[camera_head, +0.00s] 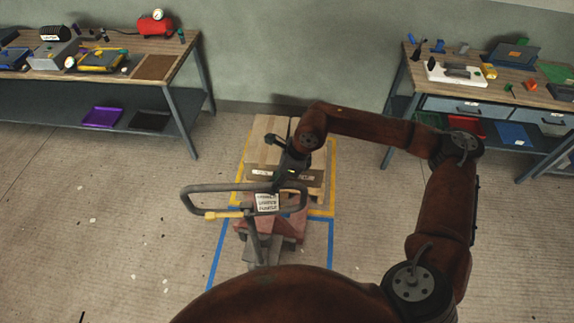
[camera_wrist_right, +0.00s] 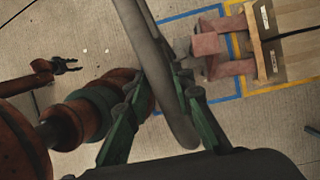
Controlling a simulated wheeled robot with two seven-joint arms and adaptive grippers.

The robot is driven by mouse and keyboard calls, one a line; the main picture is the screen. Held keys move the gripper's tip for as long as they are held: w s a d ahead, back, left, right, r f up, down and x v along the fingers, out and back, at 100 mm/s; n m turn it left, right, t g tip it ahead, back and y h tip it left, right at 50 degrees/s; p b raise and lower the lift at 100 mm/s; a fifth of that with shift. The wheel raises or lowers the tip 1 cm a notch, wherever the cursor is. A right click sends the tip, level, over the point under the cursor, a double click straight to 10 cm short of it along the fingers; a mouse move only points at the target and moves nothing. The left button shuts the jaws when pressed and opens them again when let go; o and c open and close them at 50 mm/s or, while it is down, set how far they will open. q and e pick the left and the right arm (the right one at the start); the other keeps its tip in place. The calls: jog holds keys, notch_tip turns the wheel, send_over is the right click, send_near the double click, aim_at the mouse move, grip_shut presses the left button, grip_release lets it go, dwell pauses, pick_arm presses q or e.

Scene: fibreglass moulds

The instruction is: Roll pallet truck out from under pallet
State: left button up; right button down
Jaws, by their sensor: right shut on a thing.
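The pallet truck (camera_head: 280,225) has a red body and a grey loop handle (camera_head: 187,203) with a yellow lever and a white label. My right gripper (camera_head: 288,182) is shut on the right part of the loop; the wrist view shows its green fingers (camera_wrist_right: 162,88) either side of the grey bar (camera_wrist_right: 150,50). The wooden pallet (camera_head: 314,190) carries brown cartons (camera_head: 268,142) beyond the truck. In the wrist view the red forks (camera_wrist_right: 232,68) meet the pallet's near side (camera_wrist_right: 262,42); how far they go under is hidden. My left gripper (camera_wrist_right: 66,66) shows open and empty there.
Yellow tape (camera_head: 333,180) outlines the pallet's place, and blue tape (camera_head: 214,255) outlines the area around the truck. A workbench (camera_head: 170,68) stands at the left and another (camera_head: 400,75) at the right. The floor on either side of the truck is clear.

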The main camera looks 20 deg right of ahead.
jog(key=c, duration=2)
grip_release()
jog(key=shift+r, duration=0.55)
jog(key=shift+o, duration=0.8)
jog(key=shift+s, duration=0.2)
jog(key=shift+o, duration=1.2)
jog(key=shift+f, duration=0.15)
jog(key=shift+w+f, duration=0.1)
jog(key=shift+d+r, duration=0.1)
jog(key=shift+r, duration=0.25)
jog(key=s+d+r+p, duration=0.1)
jog(key=s+r+p, duration=0.1)
jog(key=r, duration=0.7)
jog(key=s+d+r+p, duration=0.1)
jog(key=s+r+p, duration=0.1)
jog(key=r, duration=0.8)
jog(key=shift+d+r, duration=0.2)
